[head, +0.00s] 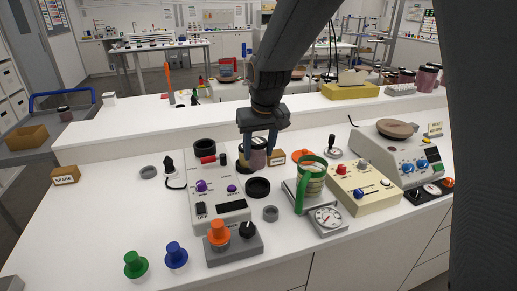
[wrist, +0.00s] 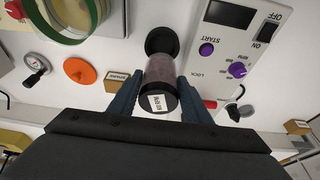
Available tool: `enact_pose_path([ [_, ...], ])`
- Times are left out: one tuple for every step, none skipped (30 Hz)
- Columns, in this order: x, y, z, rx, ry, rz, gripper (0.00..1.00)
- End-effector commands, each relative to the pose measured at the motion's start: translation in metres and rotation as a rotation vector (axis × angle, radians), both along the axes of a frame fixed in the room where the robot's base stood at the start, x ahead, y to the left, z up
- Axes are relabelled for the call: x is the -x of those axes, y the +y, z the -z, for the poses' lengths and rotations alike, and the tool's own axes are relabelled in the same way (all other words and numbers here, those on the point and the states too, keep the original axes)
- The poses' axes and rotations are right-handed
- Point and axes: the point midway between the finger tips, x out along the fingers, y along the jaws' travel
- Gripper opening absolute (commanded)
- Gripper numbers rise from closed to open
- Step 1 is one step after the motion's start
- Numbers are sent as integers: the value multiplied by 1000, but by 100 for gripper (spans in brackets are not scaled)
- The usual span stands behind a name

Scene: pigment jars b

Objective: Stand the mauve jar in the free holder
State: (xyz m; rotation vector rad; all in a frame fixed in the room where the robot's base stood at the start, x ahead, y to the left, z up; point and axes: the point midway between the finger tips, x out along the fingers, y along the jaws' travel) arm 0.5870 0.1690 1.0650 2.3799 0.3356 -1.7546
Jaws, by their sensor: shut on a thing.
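The mauve jar (head: 258,158) is between the fingers of my gripper (head: 258,143), which is shut on it. In the wrist view the jar (wrist: 160,72) shows its mauve side and a dark lid with a white label, between both fingertips. A black round holder (head: 257,187) stands on the bench, in front of the jar in the head view. In the wrist view the holder (wrist: 161,40) shows just past the jar's far end, partly hidden by it. I cannot tell whether the jar touches the bench.
A control box with purple knobs (head: 217,205) stands left of the holder. A green-handled jug (head: 312,178) sits on a dial scale to the right. A small grey ring (head: 271,213) lies in front. A tan label block (head: 277,157) is beside the jar. The bench's left part is mostly clear.

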Motion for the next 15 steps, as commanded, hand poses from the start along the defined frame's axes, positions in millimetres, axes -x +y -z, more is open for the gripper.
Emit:
enact_pose_path([
  [0,0,-1,0,0,0,8],
  [1,0,-1,0,0,0,8],
  [1,0,-2,0,0,0,8],
  [2,0,-2,1,0,0,8],
  [2,0,-1,1,0,0,8],
  [1,-1,3,1,0,0,8],
  [1,-1,5,1,1,0,8],
  [1,-1,8,1,1,0,8],
  [1,-1,11,1,2,0,8],
  [1,-1,13,1,2,0,8],
  [1,0,16,1,2,0,8],
  [1,0,20,1,1,0,8],
  [1,0,22,1,1,0,8],
  [1,0,25,1,1,0,8],
  [1,0,29,1,1,0,8],
])
